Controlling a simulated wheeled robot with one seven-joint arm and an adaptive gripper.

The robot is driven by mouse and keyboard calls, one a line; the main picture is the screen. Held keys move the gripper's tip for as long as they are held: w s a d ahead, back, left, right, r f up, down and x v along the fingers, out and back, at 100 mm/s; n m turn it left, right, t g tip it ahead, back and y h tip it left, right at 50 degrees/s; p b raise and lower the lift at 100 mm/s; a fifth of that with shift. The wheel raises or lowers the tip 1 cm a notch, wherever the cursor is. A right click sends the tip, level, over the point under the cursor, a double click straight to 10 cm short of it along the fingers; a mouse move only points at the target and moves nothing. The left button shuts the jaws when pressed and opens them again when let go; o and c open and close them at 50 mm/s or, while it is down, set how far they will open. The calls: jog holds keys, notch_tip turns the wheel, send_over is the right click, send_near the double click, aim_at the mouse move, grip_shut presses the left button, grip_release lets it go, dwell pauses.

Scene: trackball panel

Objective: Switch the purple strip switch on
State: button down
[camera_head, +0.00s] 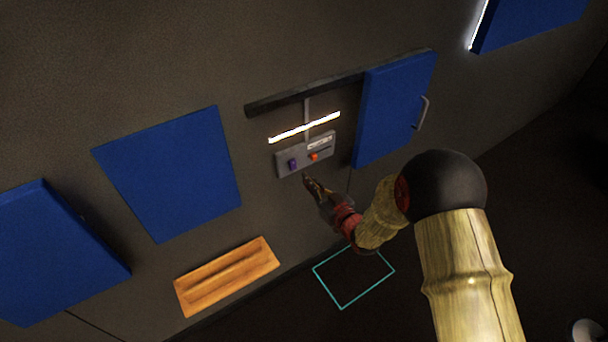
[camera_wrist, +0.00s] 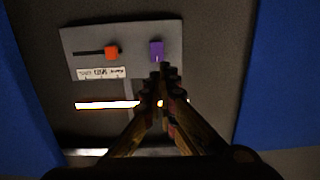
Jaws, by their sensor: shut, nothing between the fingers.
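The purple strip switch (camera_head: 292,163) sits on a grey panel (camera_head: 283,172) on the dark wall. It also shows in the wrist view (camera_wrist: 156,50), near the panel's edge. My gripper (camera_head: 307,178) is shut and empty, with its fingertips just in front of the panel's edge in the head view. In the wrist view the closed fingertips (camera_wrist: 161,68) appear right beside the purple switch; whether they touch it I cannot tell.
An orange slider (camera_head: 314,156) in a dark slot shares the panel, near a white label (camera_wrist: 101,73). A lit strip (camera_head: 304,127) runs beside the panel. A blue sliding door (camera_head: 395,108) with a handle stands to the right, and a blue board (camera_head: 170,172) to the left.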

jog(key=v, duration=0.5)
jog(key=shift+s+d+p, duration=0.15)
jog(key=shift+s+p, duration=0.15)
jog(key=shift+s, duration=0.05)
